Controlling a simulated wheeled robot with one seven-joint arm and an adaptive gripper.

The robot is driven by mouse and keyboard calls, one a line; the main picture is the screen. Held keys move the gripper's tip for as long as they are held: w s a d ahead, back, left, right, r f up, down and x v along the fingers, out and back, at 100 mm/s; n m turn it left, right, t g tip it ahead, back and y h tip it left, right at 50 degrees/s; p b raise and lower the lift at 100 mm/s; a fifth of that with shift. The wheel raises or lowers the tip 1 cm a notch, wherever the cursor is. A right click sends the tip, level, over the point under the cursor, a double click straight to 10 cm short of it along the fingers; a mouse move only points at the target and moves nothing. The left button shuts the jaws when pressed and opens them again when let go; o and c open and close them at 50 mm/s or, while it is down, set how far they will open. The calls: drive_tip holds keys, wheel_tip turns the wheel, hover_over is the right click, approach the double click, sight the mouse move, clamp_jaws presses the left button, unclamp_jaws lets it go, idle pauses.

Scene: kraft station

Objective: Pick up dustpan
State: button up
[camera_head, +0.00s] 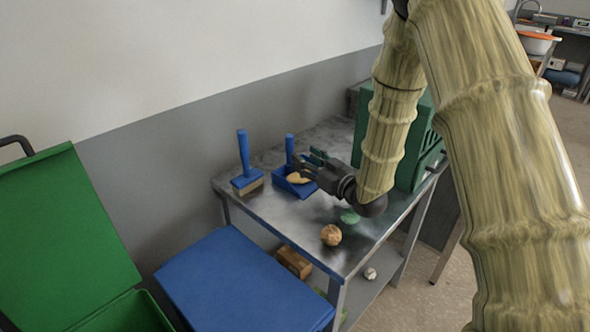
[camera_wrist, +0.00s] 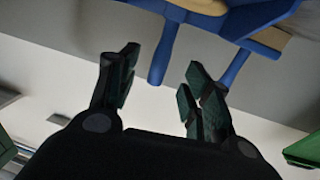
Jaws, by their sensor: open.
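The blue dustpan (camera_head: 283,184) stands on the metal table near the wall, with its handle (camera_head: 289,146) upright. A tan piece (camera_head: 298,178) shows at the pan. My gripper (camera_head: 307,161) is open and empty just right of the dustpan, and its fingers partly cover the pan. In the wrist view the scene looks upside down. There the dustpan handle (camera_wrist: 164,52) appears between the spread fingers of my gripper (camera_wrist: 161,75), beyond the tips. I see no contact, though the exact gap is unclear.
A blue brush (camera_head: 244,165) with tan bristles stands left of the dustpan. A crumpled brown ball (camera_head: 331,235) and a green patch (camera_head: 349,217) are on the metal table (camera_head: 285,222). A green box (camera_head: 408,140) stands behind my arm. A blue lid (camera_head: 240,285) is in front.

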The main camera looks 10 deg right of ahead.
sight(292, 150)
drive_tip(key=x, duration=0.2)
drive_tip(key=shift+w+a, duration=0.15)
drive_tip(key=shift+w, duration=0.2)
drive_tip(key=x, duration=0.4)
drive_tip(key=shift+a+r+p, duration=0.2)
drive_tip(key=shift+a+p, duration=0.05)
drive_tip(key=shift+p, duration=0.1)
drive_tip(key=shift+w+a, duration=0.15)
drive_tip(key=shift+w, duration=0.45)
drive_tip(key=shift+c, duration=0.2)
clamp_jaws()
